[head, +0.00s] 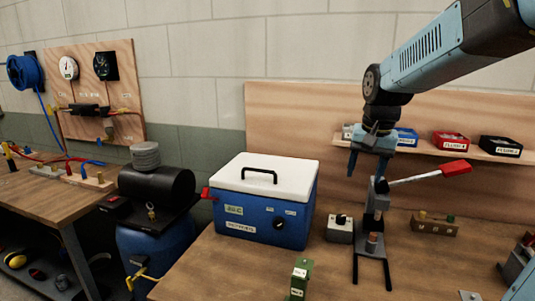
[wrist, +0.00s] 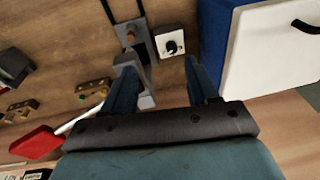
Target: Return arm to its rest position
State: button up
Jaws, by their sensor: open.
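My gripper (head: 367,164) hangs from my light-blue arm at the right of the head view, pointing down above the bench. In the wrist view its two blue fingers (wrist: 163,88) stand apart with nothing held between them. Below and behind it in the head view is a lever press (head: 375,215) with a red-handled lever (head: 457,169) reaching to the right. The fingers overlap the top of the press in the picture; I cannot tell whether they touch. The press base also shows in the wrist view (wrist: 134,35).
A blue cooler box (head: 262,225) with a white lid stands left of the press. A small box with a black knob (head: 340,230) sits between them. A shelf (head: 440,150) with small bins runs behind my gripper. A green block (head: 299,278) stands at the front. A wooden block (head: 435,224) lies at right.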

jog(key=s+n+t, duration=0.3)
jog(key=s+n, duration=0.1)
jog(key=s, duration=1.3)
jog(key=shift+r, duration=0.25)
